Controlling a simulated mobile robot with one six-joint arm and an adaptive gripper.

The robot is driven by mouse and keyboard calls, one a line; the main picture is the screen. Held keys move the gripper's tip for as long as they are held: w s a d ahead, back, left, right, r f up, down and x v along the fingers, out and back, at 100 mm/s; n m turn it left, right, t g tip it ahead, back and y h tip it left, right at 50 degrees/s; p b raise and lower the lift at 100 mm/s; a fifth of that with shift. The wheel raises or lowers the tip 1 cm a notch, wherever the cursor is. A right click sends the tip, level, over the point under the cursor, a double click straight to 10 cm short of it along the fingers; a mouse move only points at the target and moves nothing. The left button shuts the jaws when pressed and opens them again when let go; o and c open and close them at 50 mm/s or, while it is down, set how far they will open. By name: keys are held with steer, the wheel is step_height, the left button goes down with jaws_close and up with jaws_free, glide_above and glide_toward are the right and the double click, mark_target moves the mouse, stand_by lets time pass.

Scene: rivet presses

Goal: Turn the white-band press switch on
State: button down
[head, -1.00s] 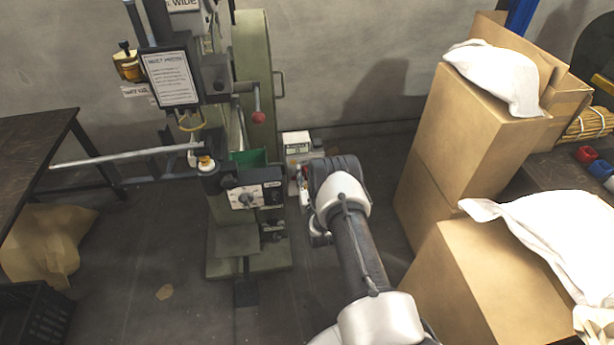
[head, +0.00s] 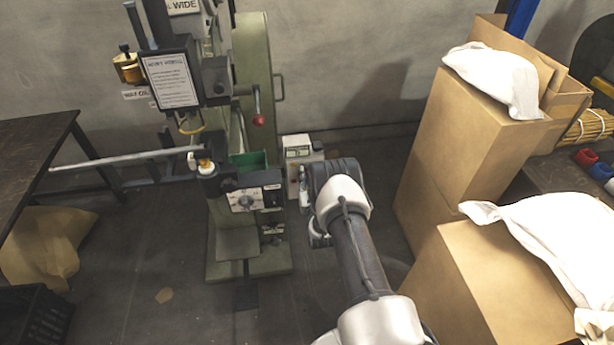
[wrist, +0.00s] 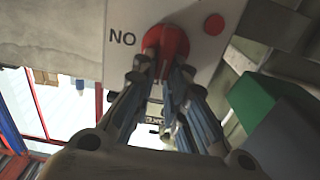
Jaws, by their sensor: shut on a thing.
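In the wrist view a red rotary knob (wrist: 166,40) stands on a white panel (wrist: 196,12). Black letters beside it read "NO" in this picture, possibly "ON" seen upside down. My gripper (wrist: 161,72) is shut on the knob, one fingertip on each side of its near part. In the head view the green press (head: 252,110) stands left of my arm, and a small pale box (head: 298,153) stands beside it. My gripper is mostly hidden by my own wrist there, close to that box. I cannot make out a white band.
A small red round button (wrist: 213,24) is on the same panel, right of the knob. A green part (wrist: 252,103) lies to the right in the wrist view. Stacked cardboard boxes (head: 455,150) stand right of my arm. A dark table (head: 35,145) is at the left.

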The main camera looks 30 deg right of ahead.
steer(key=shift+m, duration=0.3)
steer(key=shift+s+d+f+m, duration=0.1)
steer(key=shift+d+f+m, duration=0.35)
steer(key=shift+m, duration=2.4)
steer(key=shift+s+d+f+m, duration=0.15)
steer(key=shift+d+f+m, duration=0.2)
steer(key=shift+m, duration=2.55)
steer(key=shift+s+d+f+m, duration=0.1)
steer(key=shift+d+f+m, duration=0.35)
steer(key=shift+m, duration=2.4)
steer(key=shift+a+f, duration=0.1)
steer(key=c, duration=1.6)
jaws_free()
